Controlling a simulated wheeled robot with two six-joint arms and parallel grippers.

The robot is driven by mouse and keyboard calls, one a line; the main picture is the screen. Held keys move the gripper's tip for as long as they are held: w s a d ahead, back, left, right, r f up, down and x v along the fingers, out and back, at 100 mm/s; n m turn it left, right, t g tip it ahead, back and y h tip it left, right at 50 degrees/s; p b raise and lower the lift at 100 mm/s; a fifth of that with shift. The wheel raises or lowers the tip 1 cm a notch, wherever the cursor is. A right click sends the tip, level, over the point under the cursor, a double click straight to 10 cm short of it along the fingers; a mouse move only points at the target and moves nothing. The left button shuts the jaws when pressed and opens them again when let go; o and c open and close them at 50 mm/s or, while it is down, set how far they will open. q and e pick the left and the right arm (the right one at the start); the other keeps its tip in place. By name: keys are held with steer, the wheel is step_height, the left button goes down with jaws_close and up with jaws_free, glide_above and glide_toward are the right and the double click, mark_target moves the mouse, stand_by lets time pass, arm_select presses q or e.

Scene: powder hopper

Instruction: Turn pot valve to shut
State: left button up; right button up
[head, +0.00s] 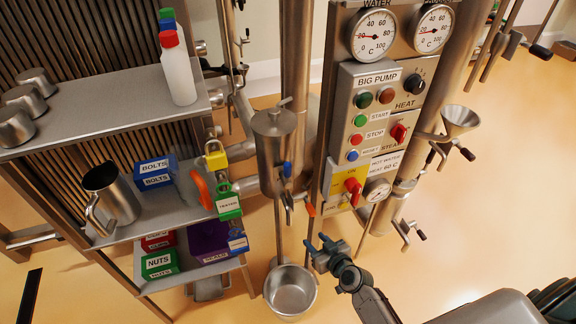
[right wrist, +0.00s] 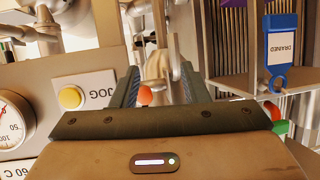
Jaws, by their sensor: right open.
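The steel pot (head: 273,150) hangs on a pipe left of the control panel. My left gripper is not in view.
The control panel (head: 345,130) with buttons, a red switch (head: 353,186) and gauges stands close right of the valve. A shelf rack (head: 110,110) with boxes, padlocks and a jug is at left. A steel bucket (head: 290,290) is on the floor below. Floor at right is clear.

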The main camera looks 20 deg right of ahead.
mark_target(290, 172)
steer(key=w+a+r+n+t+y+p, duration=0.1)
steer(key=w+r+t, duration=0.1)
steer(key=r, duration=0.8)
steer(key=w+a+r+t+y, duration=0.1)
steer(key=w+r+t, duration=0.1)
steer(key=r, duration=0.9)
steer(key=x, duration=0.3)
steer(key=p+x, duration=0.1)
steer(key=x, duration=0.3)
steer(key=p+x, duration=0.1)
steer(key=x, duration=0.2)
steer(key=shift+w+a+f, duration=0.15)
steer(key=shift+w+f, duration=0.1)
steer(key=shift+f, duration=0.1)
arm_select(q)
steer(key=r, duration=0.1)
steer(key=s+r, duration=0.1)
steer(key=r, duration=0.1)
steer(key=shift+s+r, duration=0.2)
arm_select(e)
jaws_close()
